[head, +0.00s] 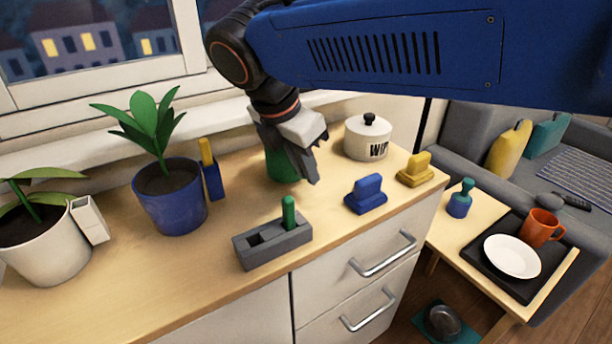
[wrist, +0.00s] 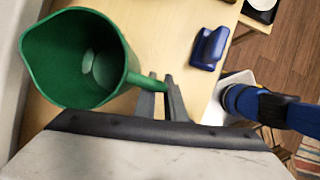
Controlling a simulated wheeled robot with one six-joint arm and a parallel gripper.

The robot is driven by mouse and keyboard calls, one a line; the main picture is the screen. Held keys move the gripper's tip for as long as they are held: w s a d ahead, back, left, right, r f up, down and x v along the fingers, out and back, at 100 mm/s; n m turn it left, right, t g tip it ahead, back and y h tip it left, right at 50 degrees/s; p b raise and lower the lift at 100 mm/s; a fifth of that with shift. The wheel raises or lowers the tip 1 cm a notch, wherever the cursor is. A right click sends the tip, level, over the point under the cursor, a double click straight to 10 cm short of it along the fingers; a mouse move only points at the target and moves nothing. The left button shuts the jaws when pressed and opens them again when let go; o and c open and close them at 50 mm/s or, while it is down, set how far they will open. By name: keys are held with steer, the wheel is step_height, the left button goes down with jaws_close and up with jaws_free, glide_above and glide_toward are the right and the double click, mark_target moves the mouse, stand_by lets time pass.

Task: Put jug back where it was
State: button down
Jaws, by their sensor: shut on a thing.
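The green jug (head: 281,167) is at the back of the wooden counter, partly hidden behind my gripper in the head view. In the wrist view the jug (wrist: 70,60) shows its open mouth, with its spout at the upper left and its handle toward my fingers. My gripper (head: 311,172) points down and is shut on the jug's handle; its fingers (wrist: 162,100) also show in the wrist view. I cannot tell whether the jug's base touches the counter.
A white lidded pot (head: 367,142) stands right of the jug. A blue block-like object (head: 366,196), a yellow one (head: 415,171) and a grey slotted block (head: 258,250) with a green peg lie nearer the front. A blue-potted plant (head: 170,200) stands left. Counter between plant and jug is mostly clear.

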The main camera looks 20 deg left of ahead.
steer(key=shift+f, duration=0.95)
steer(key=shift+f, duration=0.1)
steer(key=c, duration=1.8)
jaws_free()
steer(key=v, duration=1.2)
steer(key=shift+d, duration=0.1)
